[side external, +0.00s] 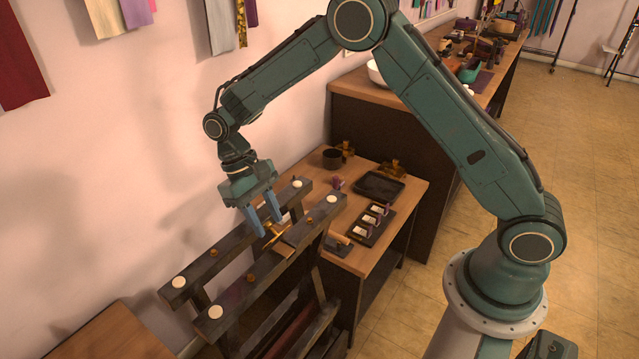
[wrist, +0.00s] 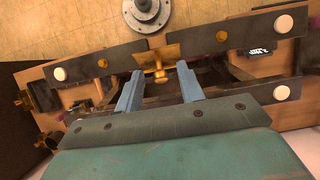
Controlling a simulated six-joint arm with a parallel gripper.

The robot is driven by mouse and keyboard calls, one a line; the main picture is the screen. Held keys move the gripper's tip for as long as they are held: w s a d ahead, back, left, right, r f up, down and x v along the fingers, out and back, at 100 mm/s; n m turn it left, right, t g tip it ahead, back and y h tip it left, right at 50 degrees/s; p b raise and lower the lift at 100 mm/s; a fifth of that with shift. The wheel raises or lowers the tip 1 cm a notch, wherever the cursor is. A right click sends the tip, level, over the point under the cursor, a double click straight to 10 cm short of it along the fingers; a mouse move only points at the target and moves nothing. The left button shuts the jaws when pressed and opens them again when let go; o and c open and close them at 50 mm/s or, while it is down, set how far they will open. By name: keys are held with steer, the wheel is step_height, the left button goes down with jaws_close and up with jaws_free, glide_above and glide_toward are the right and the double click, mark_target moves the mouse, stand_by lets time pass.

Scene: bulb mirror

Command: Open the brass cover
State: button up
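In the side view brass parts (side external: 283,248) show between the two rails, partly hidden by the fingers. My gripper (wrist: 159,68) has two blue fingers set well apart, with the brass handle between their tips and visible gaps on both sides. In the side view my gripper (side external: 270,228) points down just above the rails. Whether a finger touches the brass cannot be told.
The dark rails (side external: 245,297) carry white discs (side external: 215,312) and small brass knobs (side external: 250,278). A wooden bench (side external: 405,200) behind holds a black tray (side external: 379,186), a dark cup (side external: 332,158) and a strip with white cards (side external: 371,222). The wall is close on the left.

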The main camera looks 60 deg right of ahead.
steer(key=shift+s+t, duration=0.7)
steer(key=shift+t, duration=0.45)
steer(key=shift+s+t, duration=0.65)
steer(key=shift+t, duration=0.5)
step_height(320, 180, up, 14)
steer(key=s+d+r+n+t, duration=0.2)
steer(key=s+d+r, duration=0.2)
steer(key=s, duration=0.4)
steer(key=s+d+r+n+t, duration=0.1)
steer(key=s+d+r+n, duration=0.2)
steer(key=s, duration=0.4)
steer(key=shift+s+d+r+t, duration=0.4)
steer(key=shift+d+r, duration=0.15)
steer(key=shift+r, duration=0.1)
steer(key=shift+w, duration=0.15)
steer(key=m+g, duration=0.4)
steer(key=m, duration=0.1)
glide_above(268, 223)
step_height(268, 223, down, 8)
steer(key=shift+f, duration=0.15)
